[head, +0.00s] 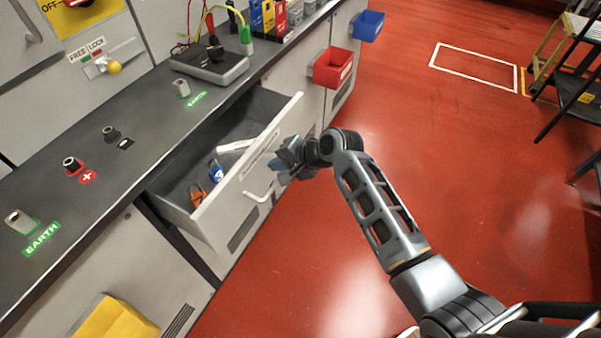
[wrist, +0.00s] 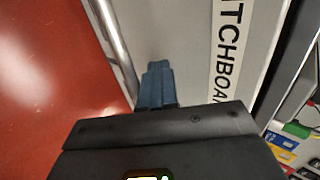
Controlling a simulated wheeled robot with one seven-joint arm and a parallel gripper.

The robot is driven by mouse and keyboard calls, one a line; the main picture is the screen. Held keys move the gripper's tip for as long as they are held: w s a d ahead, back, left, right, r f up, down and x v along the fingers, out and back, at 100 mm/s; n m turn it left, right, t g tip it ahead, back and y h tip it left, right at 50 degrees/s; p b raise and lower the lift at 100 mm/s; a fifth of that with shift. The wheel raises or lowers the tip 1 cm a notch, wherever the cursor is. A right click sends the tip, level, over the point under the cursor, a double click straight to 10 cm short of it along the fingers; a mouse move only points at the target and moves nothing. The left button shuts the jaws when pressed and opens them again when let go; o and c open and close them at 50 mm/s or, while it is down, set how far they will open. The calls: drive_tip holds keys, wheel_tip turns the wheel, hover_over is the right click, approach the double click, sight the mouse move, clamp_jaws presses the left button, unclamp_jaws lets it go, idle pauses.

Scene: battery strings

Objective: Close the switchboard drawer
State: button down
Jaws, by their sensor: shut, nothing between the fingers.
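The switchboard drawer (head: 232,188) stands open below the dark worktop in the head view, with loose items inside, among them a blue one and an orange one. Its pale front carries a label strip and a bar handle (head: 262,194). In the wrist view the drawer front (wrist: 185,45) shows part of the label, and the handle (wrist: 118,50) runs along its left side. My gripper (head: 280,166) is at the outer face of the drawer front, close to the handle. Its blue fingers are together and empty (wrist: 157,85). I cannot tell whether they touch the front.
The dark worktop (head: 135,135) holds sockets and a grey device (head: 205,66). A red bin (head: 333,67) and a blue bin (head: 368,25) hang on the cabinet front beyond the drawer. A yellow box (head: 115,318) is at lower left. The red floor (head: 470,160) is largely clear.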

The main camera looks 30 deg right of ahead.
drive_tip(key=w+a+b, duration=0.1)
drive_tip(key=w+a, duration=0.1)
drive_tip(key=w, duration=0.2)
drive_tip(key=w+a+b, duration=0.2)
drive_tip(key=w, duration=0.2)
drive_tip(key=w+a+b, duration=0.1)
drive_tip(key=w+a, duration=0.2)
drive_tip(key=w, duration=0.1)
drive_tip(key=shift+w+f, duration=0.1)
drive_tip(key=shift+w+a, duration=0.15)
drive_tip(key=shift+w, duration=0.1)
drive_tip(key=shift+w+a+r+b, duration=0.15)
drive_tip(key=shift+w+r+b, duration=0.05)
drive_tip(key=shift+r+b, duration=0.1)
drive_tip(key=shift+r, duration=0.1)
